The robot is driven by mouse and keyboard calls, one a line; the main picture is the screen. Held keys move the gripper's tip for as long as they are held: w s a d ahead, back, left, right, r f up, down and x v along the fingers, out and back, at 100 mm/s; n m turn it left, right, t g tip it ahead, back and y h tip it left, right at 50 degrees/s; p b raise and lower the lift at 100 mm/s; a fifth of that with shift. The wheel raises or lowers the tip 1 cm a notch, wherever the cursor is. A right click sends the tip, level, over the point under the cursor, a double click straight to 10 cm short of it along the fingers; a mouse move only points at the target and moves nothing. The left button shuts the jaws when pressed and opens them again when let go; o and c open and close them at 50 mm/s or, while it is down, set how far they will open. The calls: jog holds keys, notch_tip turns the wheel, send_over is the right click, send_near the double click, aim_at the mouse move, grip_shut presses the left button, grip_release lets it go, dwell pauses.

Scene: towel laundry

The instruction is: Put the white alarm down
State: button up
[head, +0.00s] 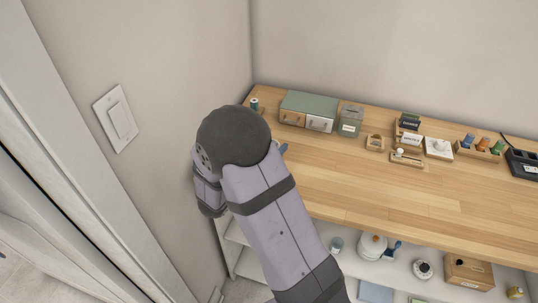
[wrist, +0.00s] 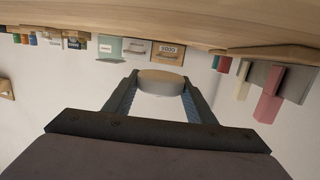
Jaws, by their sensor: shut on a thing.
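A pale, round object, which I take to be the white alarm (wrist: 161,76), sits between the two fingers of my gripper (wrist: 159,84) in the wrist view. The fingers are shut on its sides. Its face and markings cannot be made out. In the head view my arm hides the alarm and nearly all of the gripper; only a small blue piece (head: 283,148) shows beside the arm, over the left end of the wooden tabletop (head: 340,185).
Along the back of the tabletop stand a green-topped drawer box (head: 308,111), a green container (head: 350,121), small signs (head: 410,122) and a spool holder (head: 478,149). The front of the tabletop is clear. A lower shelf holds a white jar (head: 372,247) and a wooden box (head: 468,272).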

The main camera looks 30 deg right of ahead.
jog(key=shift+r, duration=2.4)
jog(key=s+d+f+m+g, duration=0.1)
jog(key=d, duration=0.3)
jog(key=s+d+f+m+g+h, duration=0.1)
jog(key=s+d, duration=0.1)
jog(key=d, duration=0.2)
jog(key=s+d+m+g+h, duration=0.1)
jog(key=d+g, duration=0.1)
jog(key=d, duration=0.2)
jog(key=shift+s+d+f+b, duration=0.3)
jog(key=shift+s+f+b, duration=0.1)
jog(key=w+d+r+m+g, duration=0.1)
jog(key=d+m+g, duration=0.1)
jog(key=d, duration=0.5)
notch_tip(320, 180, up, 8)
jog(key=n+t+y, duration=0.2)
jog(key=n+t, duration=0.3)
jog(key=t, duration=0.1)
send_over(310, 103)
jog(key=shift+f, duration=4.85)
